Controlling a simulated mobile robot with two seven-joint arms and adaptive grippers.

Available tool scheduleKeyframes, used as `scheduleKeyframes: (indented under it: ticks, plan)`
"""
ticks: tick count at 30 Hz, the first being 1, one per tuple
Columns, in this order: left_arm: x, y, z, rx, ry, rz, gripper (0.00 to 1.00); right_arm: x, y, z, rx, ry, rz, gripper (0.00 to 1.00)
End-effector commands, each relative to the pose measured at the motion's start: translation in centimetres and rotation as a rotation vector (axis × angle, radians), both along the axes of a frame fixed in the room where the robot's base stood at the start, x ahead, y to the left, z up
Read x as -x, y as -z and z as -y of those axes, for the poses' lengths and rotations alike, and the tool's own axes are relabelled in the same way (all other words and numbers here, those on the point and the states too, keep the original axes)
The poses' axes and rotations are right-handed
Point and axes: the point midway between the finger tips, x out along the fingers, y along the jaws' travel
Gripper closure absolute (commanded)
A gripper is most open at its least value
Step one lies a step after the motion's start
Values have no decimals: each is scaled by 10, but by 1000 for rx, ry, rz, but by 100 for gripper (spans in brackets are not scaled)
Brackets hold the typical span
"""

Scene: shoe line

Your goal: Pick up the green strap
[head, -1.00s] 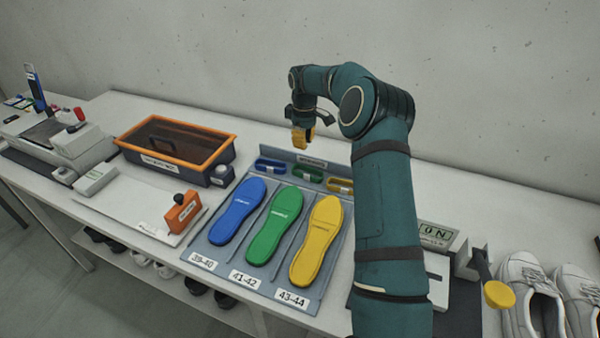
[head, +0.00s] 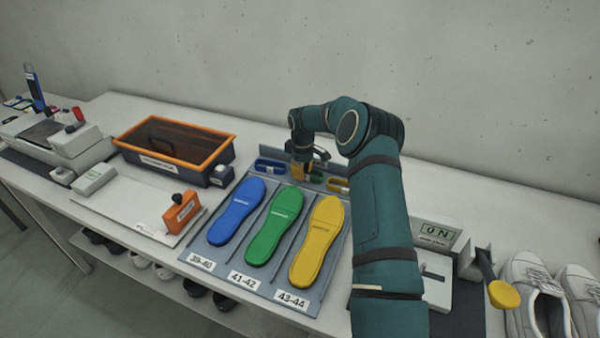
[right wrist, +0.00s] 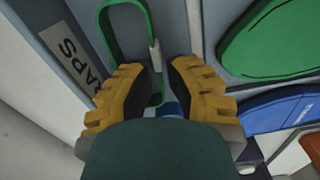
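The green strap (right wrist: 103,28) lies in the rack behind the green insole. It shows as a loop in the right wrist view, and one side of it runs down into the gap between the fingers. In the head view only a bit of the green strap (head: 317,179) shows beside my gripper. My right gripper (right wrist: 160,68) is open, with a yellow finger on either side of that part of the strap. In the head view the right gripper (head: 300,170) is low over the strap row. I cannot tell whether the fingers touch the strap. My left gripper is out of view.
The blue strap (head: 270,166) and yellow strap (head: 338,185) flank the green one. Blue (head: 237,210), green (head: 274,225) and yellow (head: 317,243) insoles lie in front on the grey rack (head: 205,236). An orange-rimmed crate (head: 190,176) stands to the left.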

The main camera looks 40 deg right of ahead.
Motion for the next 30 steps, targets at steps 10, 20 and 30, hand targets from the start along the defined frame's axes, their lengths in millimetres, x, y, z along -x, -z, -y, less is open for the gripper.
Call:
scheduleKeyframes:
  ticks: [10,20,30]
  plan:
    - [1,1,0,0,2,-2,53,0,13,1,2,1,1,84]
    - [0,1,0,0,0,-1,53,0,13,1,1,1,0,100]
    - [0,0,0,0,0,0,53,0,2,0,2,0,1,100]
